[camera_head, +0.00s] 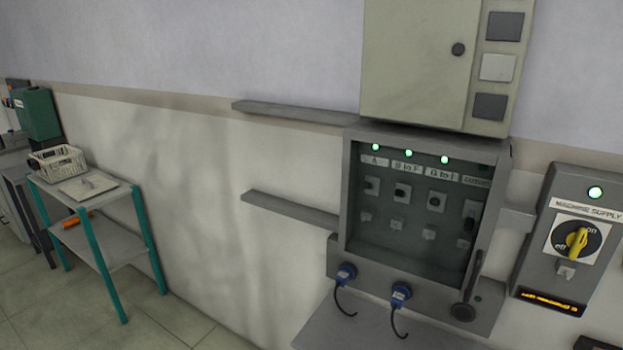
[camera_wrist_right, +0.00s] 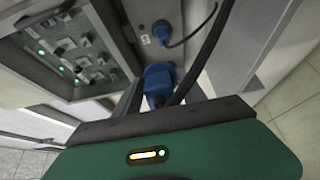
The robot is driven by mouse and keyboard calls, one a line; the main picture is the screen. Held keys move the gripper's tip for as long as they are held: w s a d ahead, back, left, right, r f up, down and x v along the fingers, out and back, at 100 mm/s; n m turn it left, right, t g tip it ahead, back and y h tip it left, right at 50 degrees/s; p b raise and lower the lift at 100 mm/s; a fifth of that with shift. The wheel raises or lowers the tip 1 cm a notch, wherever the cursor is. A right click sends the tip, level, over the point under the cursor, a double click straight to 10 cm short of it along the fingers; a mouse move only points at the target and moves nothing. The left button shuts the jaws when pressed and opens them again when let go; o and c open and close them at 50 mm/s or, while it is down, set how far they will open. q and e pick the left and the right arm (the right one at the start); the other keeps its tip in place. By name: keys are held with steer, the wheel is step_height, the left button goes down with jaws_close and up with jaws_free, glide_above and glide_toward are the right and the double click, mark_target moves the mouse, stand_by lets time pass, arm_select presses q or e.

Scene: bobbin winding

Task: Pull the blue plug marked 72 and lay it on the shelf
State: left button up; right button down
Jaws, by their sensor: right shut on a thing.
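Two blue plugs sit in the bottom strip of the grey cabinet in the head view, a left one (camera_head: 346,272) and a right one (camera_head: 400,293), each with a dark cable curling down. No numbers are readable on them. In the right wrist view my right gripper (camera_wrist_right: 157,108), with a green casing and dark front edge, is shut on a near blue plug (camera_wrist_right: 158,78) that has a thick black cable. I cannot tell whether this plug is in a socket. Another blue plug (camera_wrist_right: 162,31) sits beyond it. A pale shelf (camera_head: 345,328) juts out below the cabinet. My left gripper is not in view.
The cabinet (camera_head: 340,225) has a dark window and three green lights. Two narrow ledges, an upper (camera_head: 290,112) and a lower (camera_head: 288,210), stick out from the wall. The machine supply box (camera_head: 535,250) is at right. A teal-legged cart (camera_head: 115,250) stands far left.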

steer(key=shift+s+a+r+n+y, duration=0.15)
steer(key=shift+s+a+y, duration=0.1)
steer(key=shift+s+a, duration=0.2)
steer(key=shift+s+a+r+n+y, duration=0.15)
steer(key=shift+s+a+y, duration=0.1)
steer(key=shift+s+a, duration=0.2)
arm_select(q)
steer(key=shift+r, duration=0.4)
arm_select(e)
steer(key=shift+w+f, duration=0.1)
steer(key=shift+w, duration=0.05)
steer(key=shift+d, duration=0.1)
steer(key=m, duration=0.3)
steer(key=shift+b, duration=0.4)
steer(key=m, duration=0.2)
steer(key=m+b, duration=0.1)
steer(key=m, duration=0.1)
steer(key=s+m, duration=0.1)
steer(key=m, duration=0.1)
steer(key=shift+a+f+m, duration=0.1)
steer(key=shift+a+m, duration=0.1)
steer(key=shift+m, duration=0.2)
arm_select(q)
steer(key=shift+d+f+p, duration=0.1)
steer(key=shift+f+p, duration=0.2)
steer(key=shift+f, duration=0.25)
arm_select(e)
steer(key=m, duration=0.8)
steer(key=shift+s+a, duration=0.3)
steer(key=shift+s, duration=0.05)
